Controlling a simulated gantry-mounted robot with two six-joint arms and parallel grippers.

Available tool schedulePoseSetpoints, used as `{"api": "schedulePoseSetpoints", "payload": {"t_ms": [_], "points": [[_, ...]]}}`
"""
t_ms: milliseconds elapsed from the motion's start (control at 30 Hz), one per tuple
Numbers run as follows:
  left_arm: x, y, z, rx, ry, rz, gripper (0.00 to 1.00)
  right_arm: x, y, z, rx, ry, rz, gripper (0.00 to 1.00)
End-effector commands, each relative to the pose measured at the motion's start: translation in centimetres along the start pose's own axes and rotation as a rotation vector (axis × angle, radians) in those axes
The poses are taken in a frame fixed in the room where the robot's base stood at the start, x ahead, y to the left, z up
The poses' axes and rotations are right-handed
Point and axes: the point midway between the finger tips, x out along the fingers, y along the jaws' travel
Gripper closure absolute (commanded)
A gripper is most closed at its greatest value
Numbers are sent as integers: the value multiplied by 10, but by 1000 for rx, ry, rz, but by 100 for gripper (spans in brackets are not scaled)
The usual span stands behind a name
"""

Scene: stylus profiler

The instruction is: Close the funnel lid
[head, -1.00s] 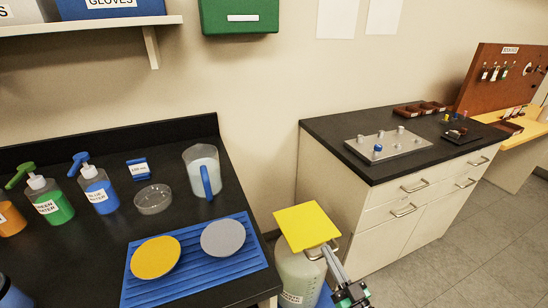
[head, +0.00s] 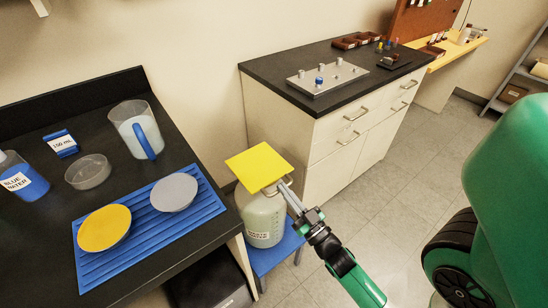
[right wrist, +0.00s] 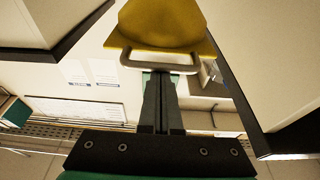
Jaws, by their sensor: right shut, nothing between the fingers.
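The yellow square funnel lid (head: 258,166) sits over the mouth of a pale labelled bottle (head: 264,215) in the head view and looks flat. A grey handle (right wrist: 160,62) runs along its near edge, and the yellow underside (right wrist: 160,25) shows in the right wrist view. My right gripper (head: 284,187) is shut and empty, its fingertips at the handle; it also shows in the right wrist view (right wrist: 160,78). I cannot tell whether the tips touch the handle. The funnel's inside is hidden. My left gripper is not in view.
The bottle stands on a blue stool (head: 277,251) between the left black bench (head: 98,125) and the white drawer cabinet (head: 330,150). The bench holds a jug (head: 135,128) and a blue mat (head: 160,231) with two discs.

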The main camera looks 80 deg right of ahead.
Motion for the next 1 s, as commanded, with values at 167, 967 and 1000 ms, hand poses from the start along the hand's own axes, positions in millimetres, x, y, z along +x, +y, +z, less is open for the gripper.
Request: {"api": "schedulePoseSetpoints", "payload": {"t_ms": [167,967,1000], "points": [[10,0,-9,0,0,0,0,-1,0,-1,2,-43,5,100],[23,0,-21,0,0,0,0,-76,-5,18,3,-1,-9,100],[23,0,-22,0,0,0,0,-75,-5,18,3,-1,-9,100]]}}
